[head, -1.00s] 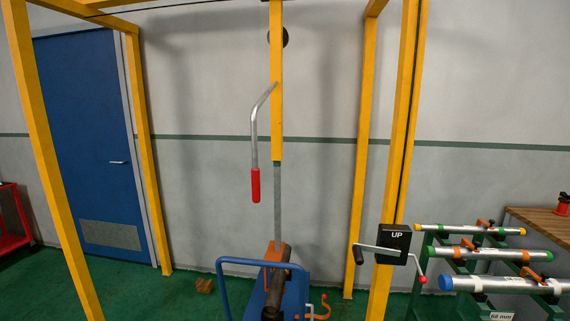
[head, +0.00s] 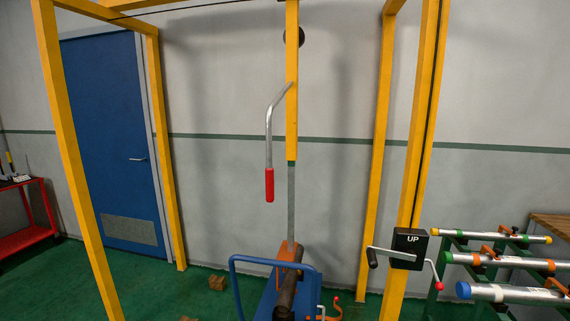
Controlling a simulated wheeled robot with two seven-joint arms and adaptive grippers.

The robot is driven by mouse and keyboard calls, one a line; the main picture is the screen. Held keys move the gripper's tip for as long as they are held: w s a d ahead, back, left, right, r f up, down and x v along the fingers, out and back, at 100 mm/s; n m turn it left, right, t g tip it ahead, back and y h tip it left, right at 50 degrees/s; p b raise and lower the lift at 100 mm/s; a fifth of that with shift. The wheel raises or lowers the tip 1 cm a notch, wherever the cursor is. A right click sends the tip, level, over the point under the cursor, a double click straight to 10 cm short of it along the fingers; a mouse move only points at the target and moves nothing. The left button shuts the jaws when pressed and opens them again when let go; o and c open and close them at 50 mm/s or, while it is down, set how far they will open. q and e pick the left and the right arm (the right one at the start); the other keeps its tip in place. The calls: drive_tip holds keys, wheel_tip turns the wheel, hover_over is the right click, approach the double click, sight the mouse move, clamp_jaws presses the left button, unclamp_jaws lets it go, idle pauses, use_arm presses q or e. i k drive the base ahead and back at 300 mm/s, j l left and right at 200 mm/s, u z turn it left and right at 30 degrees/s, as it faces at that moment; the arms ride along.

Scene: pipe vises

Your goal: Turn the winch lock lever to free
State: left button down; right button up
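The winch (head: 409,240) is a black box marked "UP" on the front right yellow post of the frame. A silver crank with a black grip (head: 372,258) sticks out to its left. Neither of my grippers is in view, and nothing touches the winch.
A yellow frame (head: 74,160) stands around a central yellow column (head: 292,110) with a red-gripped bent handle (head: 270,184). Below is a blue cart (head: 234,285) with a dark pipe (head: 286,293). A pipe rack (head: 459,245) stands right of the winch. Green floor (head: 190,290) is open at left.

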sight(439, 286)
drive_tip(key=z, duration=1.35)
